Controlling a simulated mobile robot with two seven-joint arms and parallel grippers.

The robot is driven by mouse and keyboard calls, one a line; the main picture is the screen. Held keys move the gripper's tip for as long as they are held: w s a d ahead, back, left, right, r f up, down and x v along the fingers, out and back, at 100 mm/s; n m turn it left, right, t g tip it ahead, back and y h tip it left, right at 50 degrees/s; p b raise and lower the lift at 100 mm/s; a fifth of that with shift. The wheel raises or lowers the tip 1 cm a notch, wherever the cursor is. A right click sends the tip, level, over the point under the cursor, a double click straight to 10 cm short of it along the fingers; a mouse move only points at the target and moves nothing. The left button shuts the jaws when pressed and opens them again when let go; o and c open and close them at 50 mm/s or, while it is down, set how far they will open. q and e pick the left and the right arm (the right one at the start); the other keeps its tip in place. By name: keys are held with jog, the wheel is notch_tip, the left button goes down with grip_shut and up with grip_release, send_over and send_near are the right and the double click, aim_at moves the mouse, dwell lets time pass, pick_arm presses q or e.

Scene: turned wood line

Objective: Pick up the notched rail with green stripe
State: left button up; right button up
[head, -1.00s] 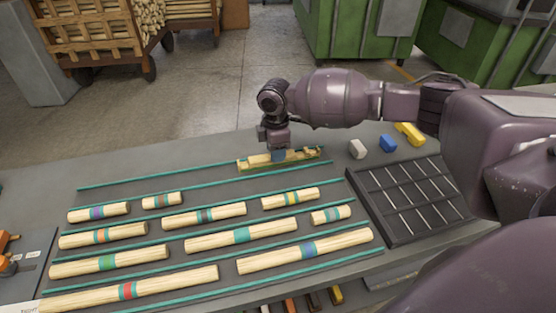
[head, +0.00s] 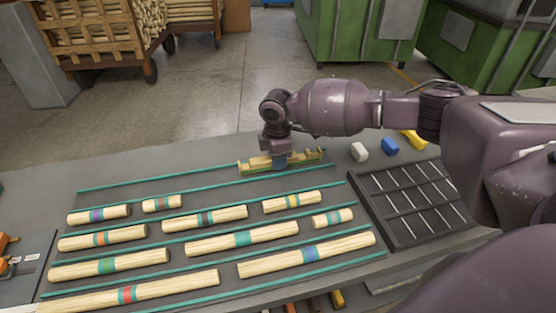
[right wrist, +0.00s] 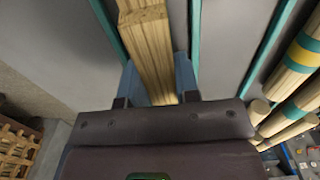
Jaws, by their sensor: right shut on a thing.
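The notched rail (head: 304,157) is a pale wooden bar with raised steps and a greenish band along its side. It is at the back of the grey table in the head view, at the far teal strips. My left gripper is not in view.
Several round wooden rods with coloured bands, such as a red-banded one (head: 160,287), lie in rows between teal strips (head: 130,183). A dark divided tray (head: 376,212) is at the right. White (head: 359,152), blue (head: 389,146) and yellow (head: 413,140) blocks lie behind it.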

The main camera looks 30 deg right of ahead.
pick_arm(q)
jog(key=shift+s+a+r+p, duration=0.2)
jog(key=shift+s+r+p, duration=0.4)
jog(key=shift+p, duration=0.7)
pick_arm(e)
notch_tip(320, 180, up, 20)
jog(key=shift+f, duration=0.25)
